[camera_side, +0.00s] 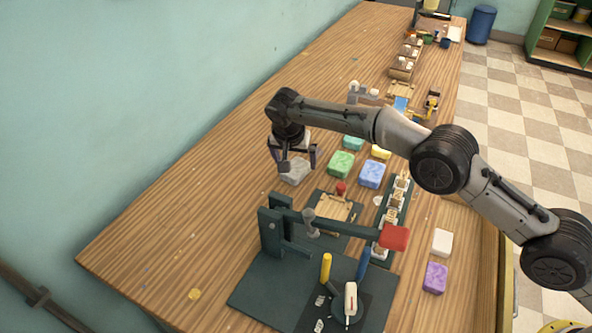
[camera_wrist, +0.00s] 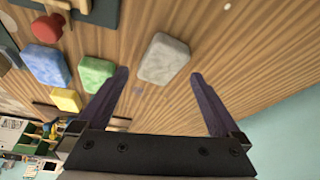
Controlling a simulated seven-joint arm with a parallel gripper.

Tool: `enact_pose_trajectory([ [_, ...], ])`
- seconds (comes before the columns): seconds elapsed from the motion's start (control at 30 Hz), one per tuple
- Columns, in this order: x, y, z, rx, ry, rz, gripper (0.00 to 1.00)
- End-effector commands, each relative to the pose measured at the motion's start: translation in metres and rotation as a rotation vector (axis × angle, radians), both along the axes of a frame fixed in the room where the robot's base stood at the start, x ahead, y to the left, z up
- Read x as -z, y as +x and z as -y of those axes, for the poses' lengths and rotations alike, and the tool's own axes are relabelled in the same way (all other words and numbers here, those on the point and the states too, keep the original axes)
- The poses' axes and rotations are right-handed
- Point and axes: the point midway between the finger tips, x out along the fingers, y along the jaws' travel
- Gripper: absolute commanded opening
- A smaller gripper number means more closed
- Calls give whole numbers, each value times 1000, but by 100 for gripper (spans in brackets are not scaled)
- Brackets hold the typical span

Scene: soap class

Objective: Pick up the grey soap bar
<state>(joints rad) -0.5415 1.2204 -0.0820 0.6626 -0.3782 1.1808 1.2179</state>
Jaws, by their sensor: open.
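The grey soap bar (camera_side: 296,171) lies on the wooden table, left of the other soaps in the side view. In the wrist view the grey soap bar (camera_wrist: 164,59) lies flat, ahead of and between the lines of the two fingers. My gripper (camera_side: 298,166) is over the bar with its fingers pointing down; in the side view one finger covers part of the bar. In the wrist view my gripper (camera_wrist: 158,80) is open with nothing between its fingers. I cannot tell the exact height of the fingertips above the bar.
Green (camera_side: 341,164), blue (camera_side: 372,174), teal (camera_side: 352,143) and yellow (camera_side: 381,152) soaps lie to the right of the grey bar. A dark press with a red-ended lever (camera_side: 394,238) stands in front. White (camera_side: 442,242) and purple (camera_side: 435,278) soaps lie at right. The table to the left is clear.

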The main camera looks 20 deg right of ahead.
Motion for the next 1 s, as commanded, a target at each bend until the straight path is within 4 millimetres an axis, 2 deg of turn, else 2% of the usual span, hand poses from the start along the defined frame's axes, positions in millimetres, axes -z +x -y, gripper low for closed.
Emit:
enact_pose_trajectory([
  [0.03,8,3,2,2,-1,-2,100],
  [0.27,32,14,8,1,0,-1,100],
  [0.57,35,15,8,1,0,0,100],
  [1.0,36,15,9,1,0,-1,23],
])
